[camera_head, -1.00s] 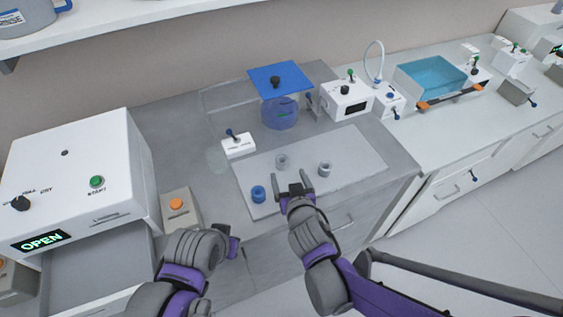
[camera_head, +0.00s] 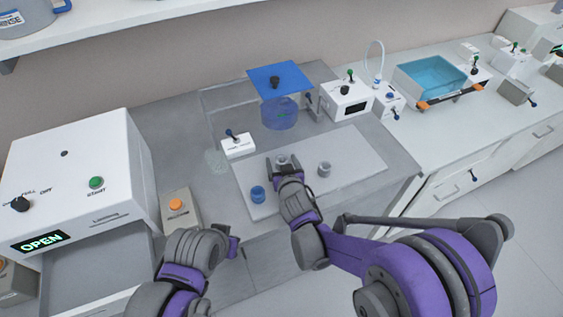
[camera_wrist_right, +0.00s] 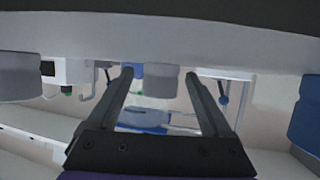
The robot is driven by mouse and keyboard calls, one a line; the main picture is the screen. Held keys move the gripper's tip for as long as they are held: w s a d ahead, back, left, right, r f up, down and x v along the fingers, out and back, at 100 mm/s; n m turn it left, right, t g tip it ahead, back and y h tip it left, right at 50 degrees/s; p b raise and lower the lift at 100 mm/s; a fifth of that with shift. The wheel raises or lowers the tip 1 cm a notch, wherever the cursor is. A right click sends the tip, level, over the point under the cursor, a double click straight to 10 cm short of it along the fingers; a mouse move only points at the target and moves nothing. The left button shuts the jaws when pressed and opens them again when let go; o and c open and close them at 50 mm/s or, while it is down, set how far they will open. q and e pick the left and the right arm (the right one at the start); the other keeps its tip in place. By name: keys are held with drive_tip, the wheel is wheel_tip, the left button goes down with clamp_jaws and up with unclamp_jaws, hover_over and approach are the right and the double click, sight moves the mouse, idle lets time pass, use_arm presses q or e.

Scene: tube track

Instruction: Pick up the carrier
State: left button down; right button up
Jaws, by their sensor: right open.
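Three small cylindrical pieces stand on a pale mat (camera_head: 350,165): a blue one (camera_head: 258,194), a grey one (camera_head: 281,159) and another grey one (camera_head: 324,169). I cannot tell for certain which is the carrier. My right gripper (camera_head: 284,168) is open at the middle grey piece, low over the mat. In the right wrist view, which looks upside down, that grey piece (camera_wrist_right: 161,78) shows between and beyond the open fingers (camera_wrist_right: 160,78). The blue piece (camera_wrist_right: 306,122) is at the right edge there, the other grey one (camera_wrist_right: 20,78) at the left.
A white machine (camera_head: 75,180) reading OPEN stands at the left, beside a box with an orange button (camera_head: 176,204). Behind the mat are a small white switch box (camera_head: 238,147) and a blue vessel (camera_head: 279,113) under a blue lid (camera_head: 279,79). The mat's right side is clear.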

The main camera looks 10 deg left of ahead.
drive_tip(key=shift+s, duration=0.1)
drive_tip(key=shift+c, duration=0.3)
clamp_jaws()
